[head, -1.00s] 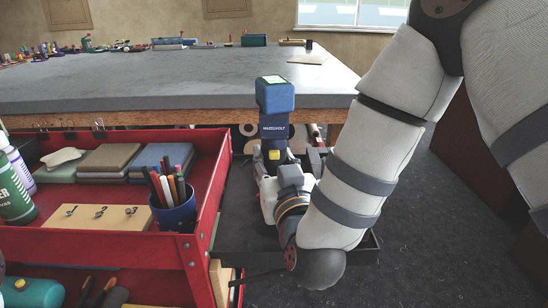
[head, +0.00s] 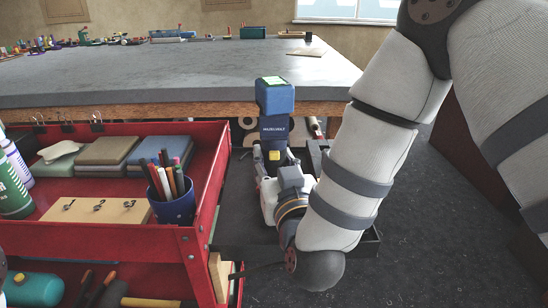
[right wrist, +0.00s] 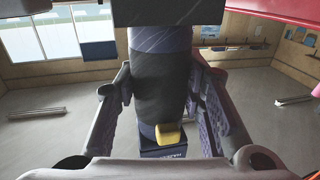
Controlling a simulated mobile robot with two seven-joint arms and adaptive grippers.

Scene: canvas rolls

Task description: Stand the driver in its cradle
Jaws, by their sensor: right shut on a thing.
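The driver (head: 275,105) is a blue power tool with a green-topped battery end up, a dark body and a yellow button. It stands roughly upright between the red cart and my right arm. My right gripper (head: 275,172) is shut on its dark grip section. In the right wrist view, the driver (right wrist: 160,85) lies between the two fingers of the right gripper (right wrist: 160,95), with its yellow button low in the picture. The driver's lower end is hidden in the head view. I cannot make out a cradle for certain. My left gripper does not show.
A grey-topped workbench (head: 170,80) stands behind. Dark floor (head: 450,235) at right is clear.

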